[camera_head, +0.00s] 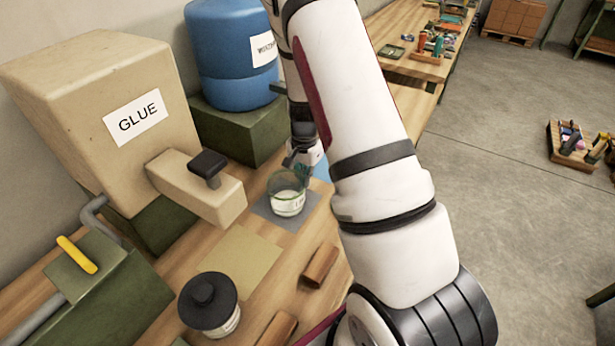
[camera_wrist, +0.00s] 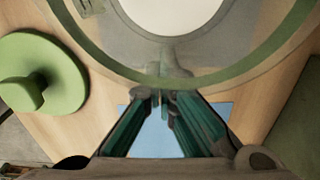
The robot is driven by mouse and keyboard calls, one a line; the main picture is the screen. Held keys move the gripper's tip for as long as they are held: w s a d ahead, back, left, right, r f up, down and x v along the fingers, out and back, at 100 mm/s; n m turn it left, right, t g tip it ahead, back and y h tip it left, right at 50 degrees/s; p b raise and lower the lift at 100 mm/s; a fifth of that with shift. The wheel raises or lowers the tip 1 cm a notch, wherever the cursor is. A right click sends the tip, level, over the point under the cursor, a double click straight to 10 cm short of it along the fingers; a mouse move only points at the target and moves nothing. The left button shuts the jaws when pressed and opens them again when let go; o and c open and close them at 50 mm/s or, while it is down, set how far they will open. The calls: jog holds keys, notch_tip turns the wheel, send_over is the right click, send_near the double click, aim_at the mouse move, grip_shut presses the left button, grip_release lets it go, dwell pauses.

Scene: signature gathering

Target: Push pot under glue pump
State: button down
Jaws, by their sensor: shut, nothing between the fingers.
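The glue pump (camera_head: 195,188) is a beige block nozzle with a dark knob, sticking out from a large box labelled GLUE.
A tan mat (camera_head: 232,262) lies bare below the nozzle. A black-lidded pot (camera_head: 208,300) and brown wooden blocks (camera_head: 320,265) stand nearer. A blue tank (camera_head: 225,55) stands behind. The wrist view shows a green knobbed disc (camera_wrist: 60,75) at left.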

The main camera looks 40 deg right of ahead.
jog(key=shift+a, duration=0.1)
jog(key=s+a+p, duration=0.1)
jog(key=s+a, duration=0.1)
jog(key=a, duration=0.3)
jog(key=s+a+p, duration=0.1)
jog(key=a, duration=0.4)
jog(key=s+a+p, duration=0.1)
jog(key=s+a, duration=0.1)
jog(key=a, duration=0.2)
jog(key=shift+s+a, duration=0.3)
jog(key=shift+a, duration=0.1)
jog(key=shift+w+d, duration=0.1)
